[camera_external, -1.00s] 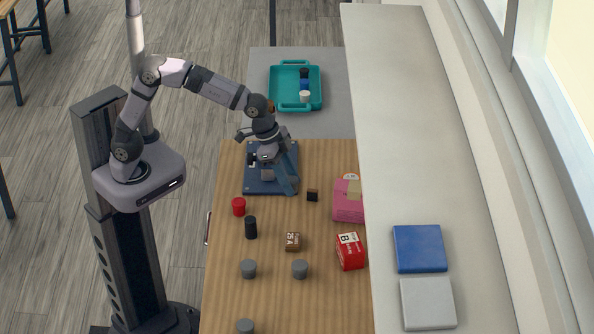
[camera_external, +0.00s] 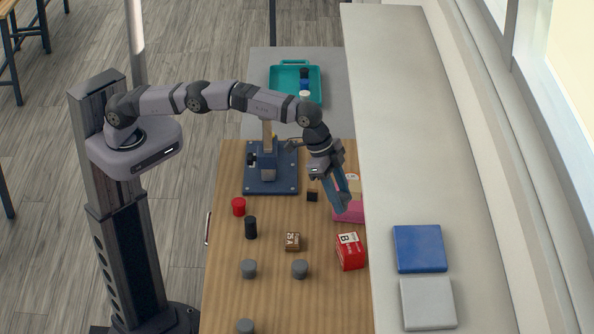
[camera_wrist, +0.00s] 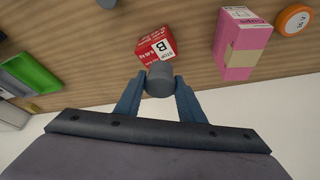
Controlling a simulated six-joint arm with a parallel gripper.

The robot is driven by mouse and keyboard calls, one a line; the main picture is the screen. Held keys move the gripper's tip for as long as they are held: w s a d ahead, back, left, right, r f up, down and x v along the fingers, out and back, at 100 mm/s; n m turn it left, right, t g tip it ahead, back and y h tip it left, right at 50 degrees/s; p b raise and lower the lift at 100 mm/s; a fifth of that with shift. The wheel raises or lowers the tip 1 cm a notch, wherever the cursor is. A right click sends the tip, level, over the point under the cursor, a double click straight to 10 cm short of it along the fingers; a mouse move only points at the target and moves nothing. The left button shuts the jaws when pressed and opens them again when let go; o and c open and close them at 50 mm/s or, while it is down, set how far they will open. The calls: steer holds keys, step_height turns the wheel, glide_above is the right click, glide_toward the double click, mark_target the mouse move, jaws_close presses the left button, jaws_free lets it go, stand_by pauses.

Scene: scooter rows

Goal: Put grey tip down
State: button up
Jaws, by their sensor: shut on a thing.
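My gripper (camera_external: 343,205) is over the right side of the wooden table, in front of the pink box in the external view. In the wrist view its two blue fingers (camera_wrist: 160,88) are shut on a grey tip (camera_wrist: 160,79), a short grey cylinder. The held tip cannot be made out in the external view. More grey tips stand on the table: one at front left (camera_external: 248,269), one in the middle (camera_external: 300,270) and one at the bottom edge (camera_external: 245,326).
A red box (camera_external: 350,252) and a pink box (camera_external: 347,216) stand close to the gripper. A brown box (camera_external: 293,242), black cylinder (camera_external: 250,228), red cylinder (camera_external: 238,206) and black cube (camera_external: 312,196) are to the left. Behind are a blue-based stand (camera_external: 285,186) and teal tray (camera_external: 295,63).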

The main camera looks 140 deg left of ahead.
steer(key=shift+w+d+p, duration=1)
steer(key=shift+w+p, duration=0.05)
glide_toward(345, 245)
steer(key=shift+x, duration=2.65)
steer(key=shift+f, duration=0.15)
steer(key=shift+f+b, duration=0.1)
steer(key=shift+b, duration=0.25)
steer(key=o, duration=1)
